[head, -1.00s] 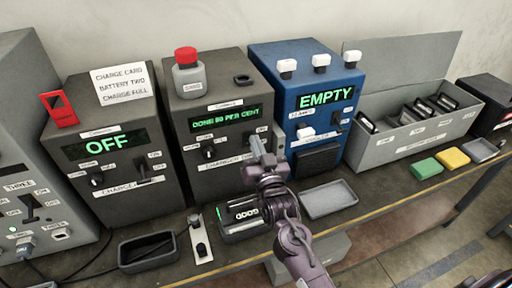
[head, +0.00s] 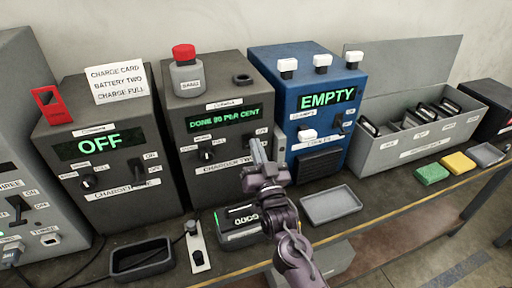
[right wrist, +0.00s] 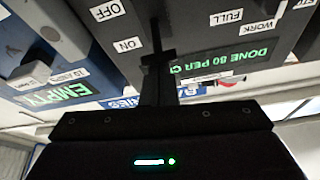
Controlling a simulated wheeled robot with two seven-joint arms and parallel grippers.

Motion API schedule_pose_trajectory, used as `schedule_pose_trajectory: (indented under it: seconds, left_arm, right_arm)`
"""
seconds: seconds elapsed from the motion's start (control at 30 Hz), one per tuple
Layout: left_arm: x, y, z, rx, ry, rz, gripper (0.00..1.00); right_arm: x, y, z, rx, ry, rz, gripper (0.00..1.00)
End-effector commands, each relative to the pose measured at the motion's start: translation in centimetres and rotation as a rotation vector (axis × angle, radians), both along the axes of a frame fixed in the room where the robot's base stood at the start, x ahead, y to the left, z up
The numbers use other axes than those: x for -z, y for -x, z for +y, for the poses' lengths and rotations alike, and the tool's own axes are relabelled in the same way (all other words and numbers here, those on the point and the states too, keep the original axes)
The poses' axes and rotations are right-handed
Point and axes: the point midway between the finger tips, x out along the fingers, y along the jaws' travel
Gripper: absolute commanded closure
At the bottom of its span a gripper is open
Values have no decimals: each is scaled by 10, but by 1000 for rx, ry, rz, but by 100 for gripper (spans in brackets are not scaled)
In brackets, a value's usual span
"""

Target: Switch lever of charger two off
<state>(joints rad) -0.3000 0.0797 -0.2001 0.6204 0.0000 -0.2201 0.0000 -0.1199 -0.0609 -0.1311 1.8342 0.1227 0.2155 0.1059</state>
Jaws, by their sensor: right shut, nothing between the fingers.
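Charger two (head: 217,90) is the dark box in the middle, with a green display reading "DONE 80 PER CENT". My right gripper (head: 257,148) is shut and empty, in front of the right part of its panel, and it covers the lever. In the right wrist view, upside down, the dark fingers (right wrist: 157,72) reach the panel beside the ON and OFF labels. A thin dark bar shows at their tips; I cannot tell whether it is the lever, nor its position or contact. My left gripper is not in view.
Left of charger two stands another dark charger (head: 92,112) reading OFF. Right of it is a blue box (head: 305,80) reading EMPTY. A battery (head: 238,238) and a grey tray (head: 330,205) lie in front. A grey bin (head: 405,155) stands further right.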

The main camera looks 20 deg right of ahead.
Motion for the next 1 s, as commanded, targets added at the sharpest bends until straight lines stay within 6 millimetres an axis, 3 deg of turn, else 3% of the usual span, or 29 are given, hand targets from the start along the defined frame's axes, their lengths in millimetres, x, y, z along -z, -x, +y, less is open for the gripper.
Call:
schedule_pose_trajectory:
  seconds: [0.5,1.0]
  left_arm:
    - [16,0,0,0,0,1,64]
    - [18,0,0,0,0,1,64]
  right_arm:
    - [21,4,0,0,1,4,100]
    - [25,4,0,0,0,2,100]
